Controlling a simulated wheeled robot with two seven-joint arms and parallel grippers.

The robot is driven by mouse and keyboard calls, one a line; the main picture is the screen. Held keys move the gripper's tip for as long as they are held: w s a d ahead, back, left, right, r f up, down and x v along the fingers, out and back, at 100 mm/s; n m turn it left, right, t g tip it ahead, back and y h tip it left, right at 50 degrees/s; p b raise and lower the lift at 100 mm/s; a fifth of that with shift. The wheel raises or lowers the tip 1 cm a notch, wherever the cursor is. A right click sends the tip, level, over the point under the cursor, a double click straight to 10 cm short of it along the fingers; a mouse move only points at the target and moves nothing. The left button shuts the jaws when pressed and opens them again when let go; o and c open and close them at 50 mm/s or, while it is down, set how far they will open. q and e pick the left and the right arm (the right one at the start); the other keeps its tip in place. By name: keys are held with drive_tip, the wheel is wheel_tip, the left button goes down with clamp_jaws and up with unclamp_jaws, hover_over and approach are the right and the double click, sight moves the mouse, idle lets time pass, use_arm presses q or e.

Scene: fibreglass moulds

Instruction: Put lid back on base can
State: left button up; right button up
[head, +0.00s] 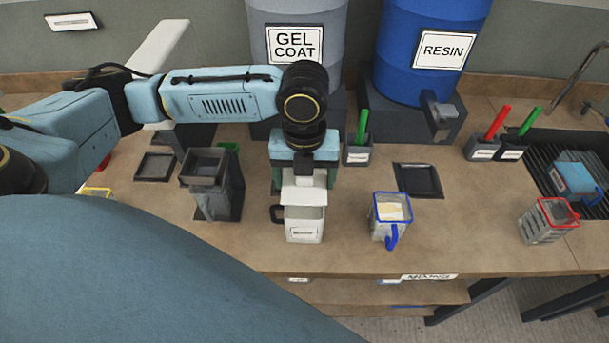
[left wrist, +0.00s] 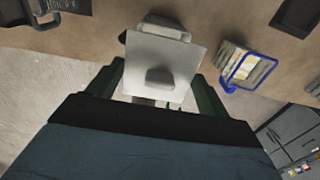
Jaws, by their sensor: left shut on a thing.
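The white base can (head: 304,228) stands upright on the bench, with a label on its front and a dark handle on its left. My left gripper (head: 304,180) is above it, pointing down, shut on the white lid (head: 303,194). In the left wrist view the square lid (left wrist: 178,52) with a raised grip in its middle shows between the green fingers of the gripper (left wrist: 160,85). The lid covers much of the can there; part of the can (left wrist: 158,32) shows beyond it. I cannot tell whether lid and can touch. My right gripper is in neither view.
A blue-rimmed jug (head: 391,213) stands right of the can, and a grey holder (head: 218,195) stands to the left. A red-rimmed jug (head: 546,224) is far right. The gel coat drum (head: 294,70) and resin drum (head: 425,80) stand behind. The bench's front edge is close to the can.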

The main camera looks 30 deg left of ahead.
use_arm(q)
wheel_tip(320, 180, down, 2)
drive_tip(key=b, duration=0.2)
drive_tip(key=shift+f+b, duration=0.25)
drive_tip(key=shift+b, duration=0.05)
drive_tip(key=shift+f, duration=0.25)
drive_tip(key=shift+f+b, duration=0.3)
drive_tip(key=shift+f, duration=0.55)
drive_tip(key=shift+r+p, duration=0.1)
drive_tip(key=shift+p, duration=0.45)
drive_tip(key=shift+f+p, duration=0.2)
drive_tip(key=shift+p, duration=1.4)
idle(1.3)
idle(0.3)
drive_tip(key=o, duration=0.9)
drive_tip(key=shift+o, duration=0.2)
